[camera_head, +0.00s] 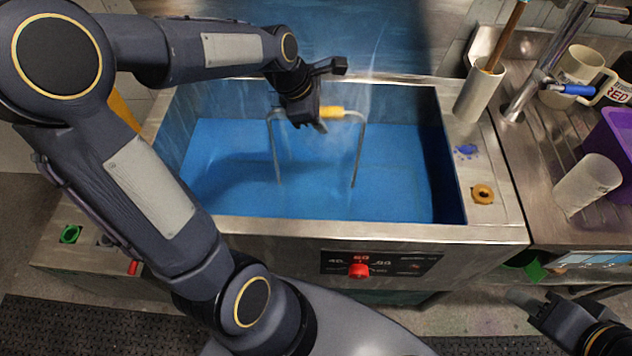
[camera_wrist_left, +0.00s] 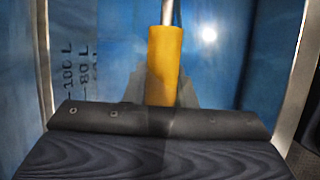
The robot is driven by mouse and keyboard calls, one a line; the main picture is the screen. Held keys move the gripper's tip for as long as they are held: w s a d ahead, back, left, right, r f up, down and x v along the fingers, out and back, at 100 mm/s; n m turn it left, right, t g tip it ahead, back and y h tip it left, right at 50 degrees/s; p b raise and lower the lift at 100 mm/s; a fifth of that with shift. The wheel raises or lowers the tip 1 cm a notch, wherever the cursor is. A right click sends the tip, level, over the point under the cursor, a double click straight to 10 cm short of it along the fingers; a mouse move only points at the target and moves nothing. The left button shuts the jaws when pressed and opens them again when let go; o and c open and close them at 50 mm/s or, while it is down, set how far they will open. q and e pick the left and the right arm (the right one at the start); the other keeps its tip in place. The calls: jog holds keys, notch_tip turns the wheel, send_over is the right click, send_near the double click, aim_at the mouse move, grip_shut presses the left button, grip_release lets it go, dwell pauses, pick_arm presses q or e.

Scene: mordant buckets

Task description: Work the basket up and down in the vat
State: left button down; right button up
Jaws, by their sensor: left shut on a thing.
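The vat (camera_head: 372,234) is a steel tank with blue liquid (camera_head: 395,165) in it. The basket's wire handle (camera_head: 360,150) stands up out of the liquid, with a yellow grip (camera_head: 332,113) on its top bar. The basket's body is hidden under the liquid. My left gripper (camera_head: 318,115) is shut on the yellow grip, above the liquid. In the left wrist view the yellow grip (camera_wrist_left: 164,65) lies between the fingers. My right gripper (camera_head: 525,303) is at the lower right, outside the vat and apart from it; its jaw opening is unclear.
A control panel with a red knob (camera_head: 358,271) is on the vat's front. On the right ledge are a pale cylinder (camera_head: 478,95) holding a stick and a yellowish ring (camera_head: 482,194). Farther right are a tap, mugs (camera_head: 580,68), a purple container (camera_head: 612,150) and a white cup (camera_head: 587,186).

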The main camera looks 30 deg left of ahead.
pick_arm(q)
notch_tip(320, 180, up, 3)
jog(key=p, duration=0.4)
jog(key=shift+f+b, duration=1.7)
jog(key=shift+f, duration=0.9)
notch_tip(320, 180, up, 12)
jog(key=p, duration=1.1)
jog(key=shift+p, duration=0.35)
jog(key=shift+r, duration=0.35)
notch_tip(320, 180, up, 2)
jog(key=shift+p, duration=0.4)
jog(key=shift+r, duration=0.1)
